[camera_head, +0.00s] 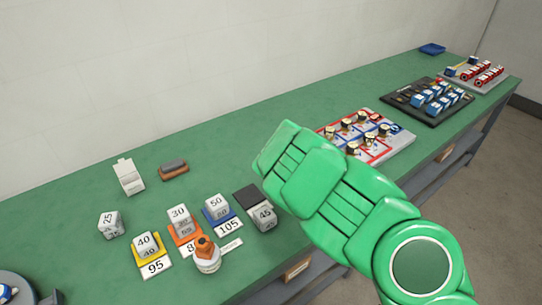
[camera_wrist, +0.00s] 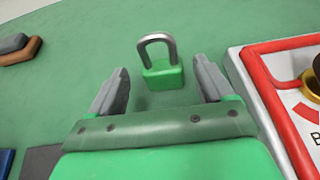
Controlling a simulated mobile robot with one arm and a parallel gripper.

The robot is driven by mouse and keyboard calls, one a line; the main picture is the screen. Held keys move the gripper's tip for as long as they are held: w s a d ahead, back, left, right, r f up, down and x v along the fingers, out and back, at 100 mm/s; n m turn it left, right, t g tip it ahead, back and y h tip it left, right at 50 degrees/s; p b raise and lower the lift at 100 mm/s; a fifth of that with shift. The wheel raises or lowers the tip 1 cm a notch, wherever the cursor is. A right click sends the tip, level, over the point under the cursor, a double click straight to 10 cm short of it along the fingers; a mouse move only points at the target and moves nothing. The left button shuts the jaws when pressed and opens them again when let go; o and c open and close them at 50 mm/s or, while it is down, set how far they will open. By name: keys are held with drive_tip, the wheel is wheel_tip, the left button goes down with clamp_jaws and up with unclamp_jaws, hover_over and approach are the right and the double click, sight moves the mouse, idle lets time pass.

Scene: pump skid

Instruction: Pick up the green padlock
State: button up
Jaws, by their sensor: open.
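The green padlock (camera_wrist: 162,73) stands on the green bench top in the wrist view, with its grey metal shackle pointing up and away. My gripper (camera_wrist: 163,82) is open, its two grey fingers apart on either side of the view. The padlock is between and just beyond the fingertips, and no finger visibly touches it. In the head view my green arm (camera_head: 345,195) reaches over the bench, and the padlock is not visible there; the arm likely covers it.
A white board with red borders (camera_wrist: 248,75) lies close to the right finger. A brown-and-grey brush-like block (camera_wrist: 20,48) is at far left. Numbered cubes stand on coloured cards, beside an orange-capped bottle (camera_head: 207,257). A black tray (camera_head: 397,99) of blue items stands farther back.

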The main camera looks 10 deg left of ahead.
drive_tip(key=x, duration=0.2)
drive_tip(key=shift+w+a+r, duration=0.1)
drive_tip(key=shift+w+a, duration=0.15)
drive_tip(key=shift+w, duration=0.15)
drive_tip(key=shift+x, duration=0.85)
drive_tip(key=shift+c, duration=0.5)
drive_tip(key=c, duration=1)
drive_tip(key=shift+c, duration=0.2)
